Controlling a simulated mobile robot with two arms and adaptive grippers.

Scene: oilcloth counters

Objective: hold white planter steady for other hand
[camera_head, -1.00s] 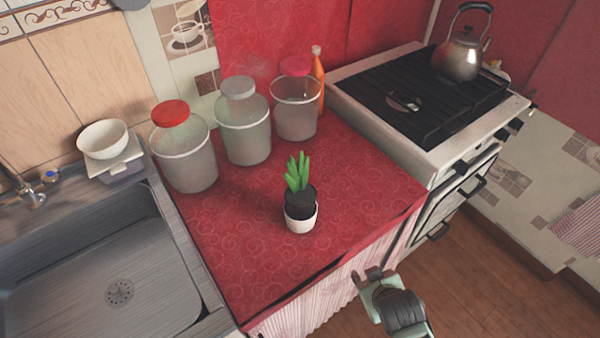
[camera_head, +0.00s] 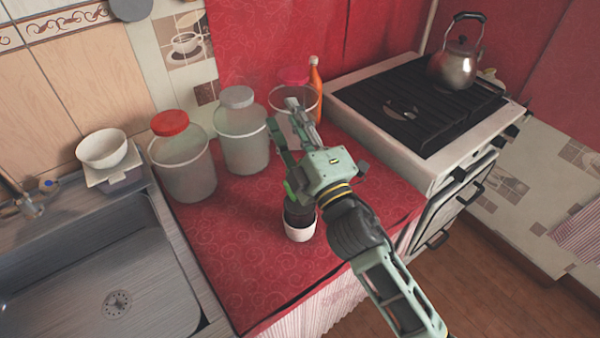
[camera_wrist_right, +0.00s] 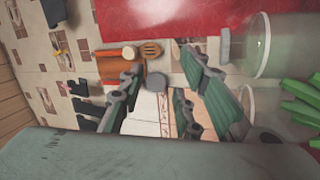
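The white planter (camera_head: 300,232) stands upright on the red counter near its front edge, with a dark inner pot in it. A small part of its green plant (camera_head: 291,190) shows; my right arm hides the rest. Green leaves also show at the right edge of the right wrist view (camera_wrist_right: 300,102). My right gripper (camera_head: 283,116) is over the counter, above and beyond the planter, fingers apart and pointing toward the jars. Its spread fingers also show in the right wrist view (camera_wrist_right: 165,95), with nothing held between them. My left gripper is not in view.
Three lidded jars (camera_head: 183,168) stand behind the planter, with an orange bottle (camera_head: 315,88) beside the rightmost one. The sink (camera_head: 90,270) is to the left, and the stove (camera_head: 420,100) with a kettle (camera_head: 454,66) to the right. The counter left of the planter is clear.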

